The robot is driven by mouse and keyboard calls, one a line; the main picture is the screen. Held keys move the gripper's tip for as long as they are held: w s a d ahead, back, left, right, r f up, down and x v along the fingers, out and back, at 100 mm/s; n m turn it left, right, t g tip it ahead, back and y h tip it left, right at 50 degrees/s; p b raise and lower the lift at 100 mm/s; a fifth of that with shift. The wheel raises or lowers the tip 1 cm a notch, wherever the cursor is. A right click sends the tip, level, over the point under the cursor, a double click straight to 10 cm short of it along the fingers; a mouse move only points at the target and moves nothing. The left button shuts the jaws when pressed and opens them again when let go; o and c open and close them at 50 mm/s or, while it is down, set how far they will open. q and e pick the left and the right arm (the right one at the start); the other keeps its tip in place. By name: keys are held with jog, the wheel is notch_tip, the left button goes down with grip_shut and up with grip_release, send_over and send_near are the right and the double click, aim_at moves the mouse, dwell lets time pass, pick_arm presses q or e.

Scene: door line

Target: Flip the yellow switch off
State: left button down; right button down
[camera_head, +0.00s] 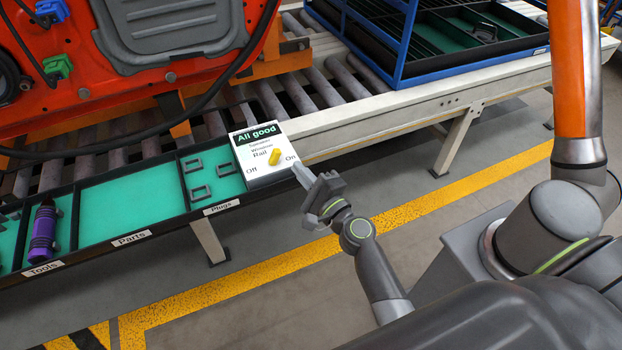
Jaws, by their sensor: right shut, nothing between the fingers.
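The yellow switch (275,156) sits on a white panel box (252,171) at the end of the tray row. The panel reads "All good" on a green band, with "Off" at lower left and "On" at right. The switch leans to the right, toward "On". My right gripper (298,170) is shut and empty, its fingertips close to the panel's right edge, just below the "On" label. Whether the fingertips touch the box I cannot tell. My left gripper does not show.
A tray (118,204) with green compartments labelled Tools, Parts and Plugs runs left of the panel, holding a purple tool (43,234) and several grey plugs (201,192). A roller conveyor (300,93), an orange door (150,75) and a blue rack (404,50) stand behind.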

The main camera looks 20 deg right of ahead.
aim_at(291, 161)
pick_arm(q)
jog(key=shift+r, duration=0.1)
pick_arm(e)
jog(key=shift+x, duration=2.05)
pick_arm(q)
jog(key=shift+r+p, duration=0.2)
jog(key=shift+p, duration=0.15)
pick_arm(e)
jog(key=shift+n, duration=0.3)
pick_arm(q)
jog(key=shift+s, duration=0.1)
pick_arm(e)
jog(key=shift+r, duration=0.1)
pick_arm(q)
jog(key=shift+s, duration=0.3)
pick_arm(e)
jog(key=shift+a+n, duration=0.1)
jog(key=shift+n, duration=0.3)
